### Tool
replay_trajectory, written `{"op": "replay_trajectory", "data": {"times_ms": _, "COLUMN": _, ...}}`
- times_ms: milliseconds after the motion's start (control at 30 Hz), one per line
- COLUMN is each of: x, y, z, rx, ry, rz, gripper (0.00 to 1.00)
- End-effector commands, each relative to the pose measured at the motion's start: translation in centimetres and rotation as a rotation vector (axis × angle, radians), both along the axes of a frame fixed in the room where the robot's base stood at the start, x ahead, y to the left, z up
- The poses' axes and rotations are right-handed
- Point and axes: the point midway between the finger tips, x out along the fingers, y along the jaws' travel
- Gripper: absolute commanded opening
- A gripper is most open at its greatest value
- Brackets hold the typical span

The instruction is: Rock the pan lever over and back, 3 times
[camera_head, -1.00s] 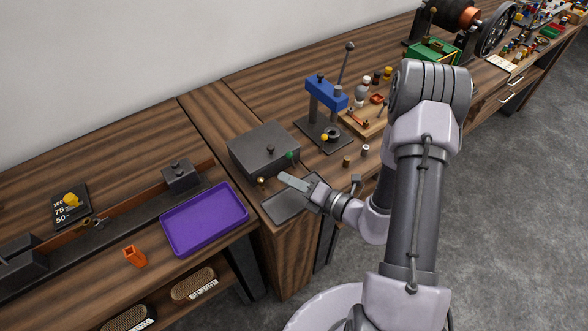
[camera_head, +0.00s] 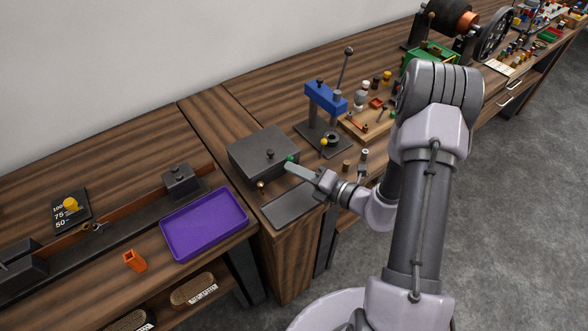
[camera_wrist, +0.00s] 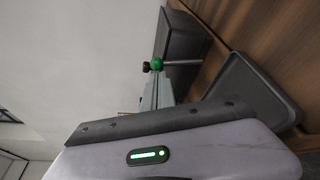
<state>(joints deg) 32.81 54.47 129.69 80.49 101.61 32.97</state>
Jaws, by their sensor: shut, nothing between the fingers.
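The pan lever shows as a green ball knob (camera_head: 290,158) at the front right corner of a dark grey box (camera_head: 255,148). In the wrist view the green knob (camera_wrist: 157,64) sits on a thin metal rod that runs sideways toward the box. My gripper (camera_head: 289,166) is shut and empty, its fingertips right by the green knob. In the wrist view the fingertips (camera_wrist: 155,82) lie just below the knob; I cannot tell whether they touch it. A flat dark pan (camera_head: 288,206) lies in front of the box.
A small brass knob (camera_head: 261,187) stands at the box's front left. A blue press (camera_head: 326,98) stands behind to the right, with small cylinders (camera_head: 346,166) near it. A purple tray (camera_head: 203,222) lies to the left. The bench's front edge is close by the pan.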

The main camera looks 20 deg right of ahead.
Motion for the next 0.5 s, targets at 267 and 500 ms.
{"op": "replay_trajectory", "data": {"times_ms": 267, "x": 0.2, "y": -0.7, "z": 0.4, "rx": 0.099, "ry": 0.032, "rz": 0.000, "gripper": 0.00}}
{"op": "replay_trajectory", "data": {"times_ms": 500, "x": 0.6, "y": -1.9, "z": 0.5, "rx": 0.276, "ry": 0.090, "rz": -0.001, "gripper": 0.00}}
